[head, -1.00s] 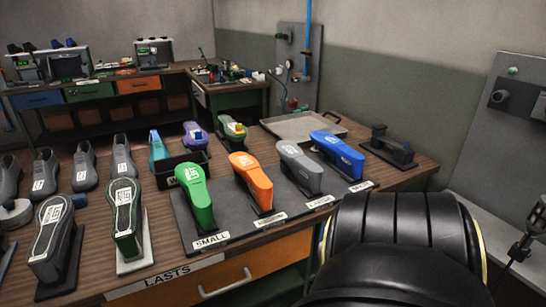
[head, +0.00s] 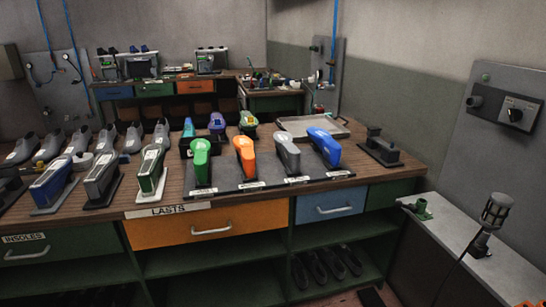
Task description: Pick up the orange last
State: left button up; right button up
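The orange last (head: 245,158) stands on a dark rack board (head: 224,185) on the wooden bench. It is between a green last (head: 201,162) on its left and a grey last (head: 287,155) on its right. A blue last (head: 325,146) stands at the right end of the same board.
The bench front has an orange drawer (head: 206,228) and a blue drawer (head: 330,204). A grey tray (head: 313,128) lies behind the lasts. A black fixture (head: 379,150) stands at the bench's right end. A light ledge (head: 470,245) with a lamp-like tool (head: 494,214) is at right.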

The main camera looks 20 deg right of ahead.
aim_at(245, 156)
jog(key=z, duration=0.7)
jog(key=i, duration=1.85)
jog(key=u, duration=0.5)
